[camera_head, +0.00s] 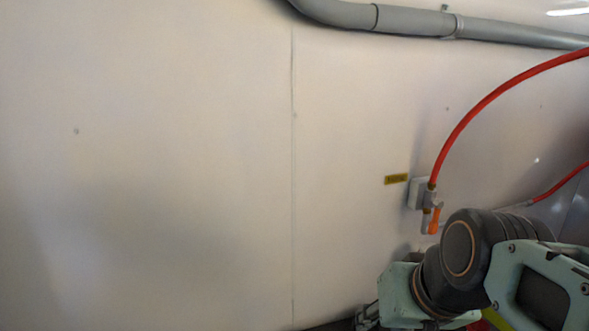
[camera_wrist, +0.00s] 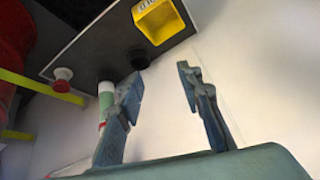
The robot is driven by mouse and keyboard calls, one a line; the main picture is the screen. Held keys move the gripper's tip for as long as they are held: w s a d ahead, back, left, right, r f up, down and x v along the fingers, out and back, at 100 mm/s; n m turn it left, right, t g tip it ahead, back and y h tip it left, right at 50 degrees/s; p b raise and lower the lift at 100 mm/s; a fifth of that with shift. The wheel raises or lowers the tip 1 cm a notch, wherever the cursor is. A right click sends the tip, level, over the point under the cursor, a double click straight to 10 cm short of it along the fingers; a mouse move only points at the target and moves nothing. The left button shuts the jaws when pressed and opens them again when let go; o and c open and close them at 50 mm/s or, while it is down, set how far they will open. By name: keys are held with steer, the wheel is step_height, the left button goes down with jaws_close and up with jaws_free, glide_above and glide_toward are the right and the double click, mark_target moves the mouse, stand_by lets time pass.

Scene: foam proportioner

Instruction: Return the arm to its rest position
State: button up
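My gripper (camera_wrist: 158,88) shows in the wrist view with its two blue-grey fingers apart and nothing between them. Behind the fingers is a pale wall. In the head view my arm, in dark and mint-green parts, is at the lower right, in front of the wall (camera_head: 180,130). The gripper's fingers cannot be made out in the head view.
A red hose (camera_head: 480,105) runs down to a valve with an orange handle (camera_head: 434,220), close above my arm. A grey pipe (camera_head: 415,21) crosses the top. The wrist view shows a dark panel (camera_wrist: 95,50) with a yellow box (camera_wrist: 158,20) and a red knob (camera_wrist: 62,79).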

steer(key=s+f+h, duration=0.1)
steer(key=s+f, duration=0.2)
steer(key=s, duration=0.2)
step_height(320, 180, up, 28)
steer(key=p, duration=2.6)
steer(key=shift+w+a+p, duration=0.2)
steer(key=shift+a+p, duration=0.1)
steer(key=shift+p, duration=0.05)
